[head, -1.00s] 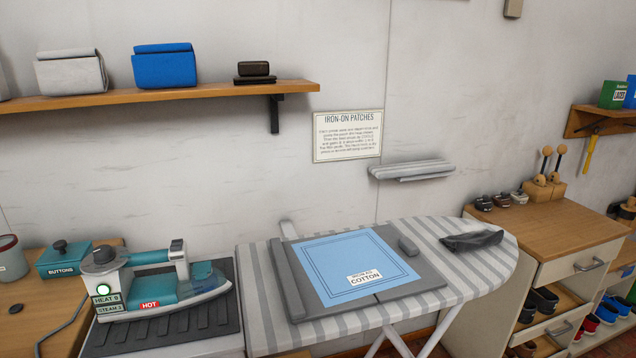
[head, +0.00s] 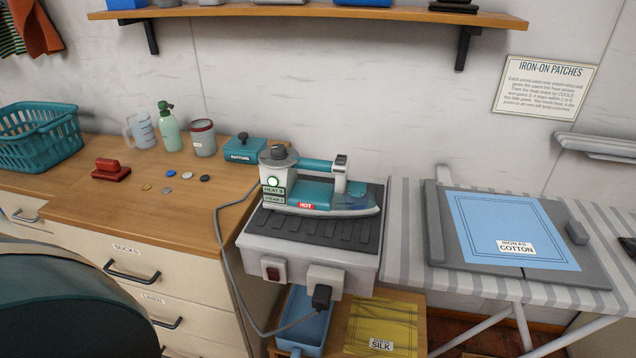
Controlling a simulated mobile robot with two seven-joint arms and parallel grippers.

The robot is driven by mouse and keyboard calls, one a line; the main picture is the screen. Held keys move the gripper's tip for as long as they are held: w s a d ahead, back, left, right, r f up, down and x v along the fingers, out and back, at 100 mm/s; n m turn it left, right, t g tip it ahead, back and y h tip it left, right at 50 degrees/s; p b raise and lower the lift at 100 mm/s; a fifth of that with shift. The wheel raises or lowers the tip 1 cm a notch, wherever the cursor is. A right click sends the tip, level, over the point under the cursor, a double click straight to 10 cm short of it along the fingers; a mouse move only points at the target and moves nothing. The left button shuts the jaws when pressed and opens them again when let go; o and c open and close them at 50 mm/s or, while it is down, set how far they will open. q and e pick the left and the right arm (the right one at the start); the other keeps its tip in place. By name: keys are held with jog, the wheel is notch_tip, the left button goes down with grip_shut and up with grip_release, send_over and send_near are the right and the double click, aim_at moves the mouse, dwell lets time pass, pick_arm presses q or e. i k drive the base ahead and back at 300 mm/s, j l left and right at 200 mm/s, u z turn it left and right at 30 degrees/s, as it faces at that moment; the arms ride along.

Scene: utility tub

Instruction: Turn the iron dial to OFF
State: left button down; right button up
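The teal and white iron (head: 330,193) rests on a dark ribbed pad on its grey stand (head: 310,249) near the middle of the head view. Its grey dial (head: 279,156) sits on top at the left end. Below the dial are a lit green lamp (head: 273,182) and labels that seem to read HEAT and STEAM; the numbers are too small to tell for sure. A red HOT label (head: 306,206) is on its side. The dial's setting cannot be read. Neither gripper is in view.
The wooden counter (head: 160,220) at left holds a BUTTONS box (head: 244,150), containers and loose buttons. The ironing board (head: 405,230) is at right. A shelf (head: 330,15) hangs above.

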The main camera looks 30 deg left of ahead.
aim_at(278, 152)
jog(key=k+j+u, duration=0.15)
jog(key=u, duration=0.95)
